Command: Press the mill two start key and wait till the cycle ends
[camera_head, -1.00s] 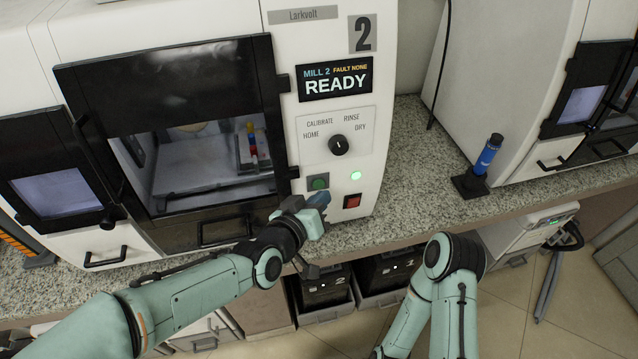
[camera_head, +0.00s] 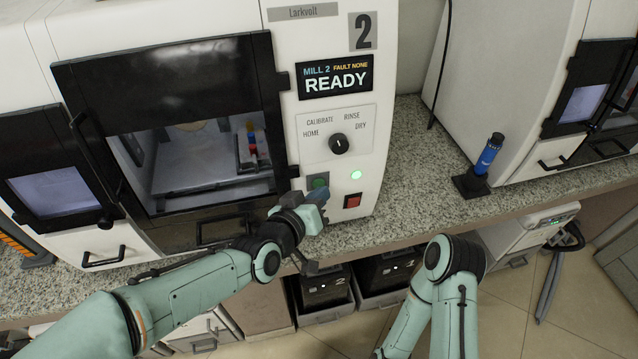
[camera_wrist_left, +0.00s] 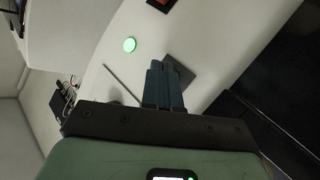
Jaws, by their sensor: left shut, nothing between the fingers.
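Mill two (camera_head: 285,50) is a white machine with a big "2" on its front. Its screen (camera_head: 335,78) reads "MILL 2 FAULT NONE READY". The green start key (camera_head: 319,183) sits low on the panel, below the dial (camera_head: 339,144). My left gripper (camera_head: 320,194) is shut and empty, right at the key's lower edge. In the left wrist view the shut fingers (camera_wrist_left: 164,72) cover most of the key plate (camera_wrist_left: 184,76); I cannot tell whether they touch it. My right gripper is not in view; only my right arm shows.
A red key (camera_head: 352,201) is right of the green one, under a lit green lamp (camera_head: 356,175). The mill's dark-framed window (camera_head: 165,75) is to the left. A blue tube stands in a black holder (camera_head: 470,186) on the speckled counter (camera_head: 425,165) to the right.

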